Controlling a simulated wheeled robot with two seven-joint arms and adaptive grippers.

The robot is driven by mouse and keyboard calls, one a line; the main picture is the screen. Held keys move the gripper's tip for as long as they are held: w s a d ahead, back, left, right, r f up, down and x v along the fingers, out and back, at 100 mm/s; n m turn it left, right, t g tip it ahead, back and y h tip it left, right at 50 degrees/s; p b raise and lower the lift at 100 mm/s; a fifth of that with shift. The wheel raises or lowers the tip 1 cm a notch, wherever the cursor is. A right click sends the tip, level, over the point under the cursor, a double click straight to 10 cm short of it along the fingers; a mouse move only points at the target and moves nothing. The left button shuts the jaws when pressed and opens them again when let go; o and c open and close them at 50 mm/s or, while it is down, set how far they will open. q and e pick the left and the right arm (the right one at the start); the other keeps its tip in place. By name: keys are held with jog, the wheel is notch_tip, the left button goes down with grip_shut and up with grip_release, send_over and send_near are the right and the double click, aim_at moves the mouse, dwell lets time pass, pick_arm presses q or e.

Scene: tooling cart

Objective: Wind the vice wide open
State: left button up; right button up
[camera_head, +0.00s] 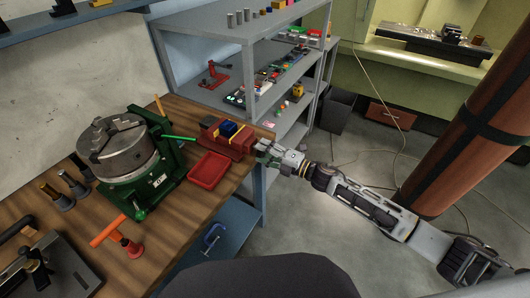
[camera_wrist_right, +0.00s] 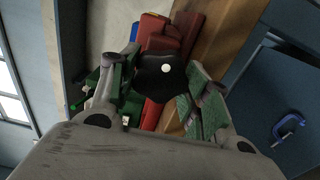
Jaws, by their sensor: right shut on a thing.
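The red vice (camera_head: 240,143) sits at the right end of the wooden bench, with a blue block (camera_head: 228,128) at its top between the jaws. In the right wrist view the red vice (camera_wrist_right: 165,38) lies beyond my fingers. My right gripper (camera_head: 264,148) is at the vice's right end, over the bench edge. In the wrist view my right gripper (camera_wrist_right: 160,92) has its green-padded fingers on either side of a black rounded handle (camera_wrist_right: 163,75) with a white dot, and is shut on it. The handle hides part of the vice. My left gripper is not in view.
A red tray (camera_head: 209,170) lies in front of the vice. A green rotary table with a chuck (camera_head: 120,150) stands left of it. A blue clamp (camera_head: 212,240) is below the bench edge. Grey shelves (camera_head: 240,35) stand behind.

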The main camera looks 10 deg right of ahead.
jog(key=o, duration=1)
jog(key=shift+a, duration=0.15)
jog(key=shift+v, duration=6)
jog(key=shift+w, duration=0.1)
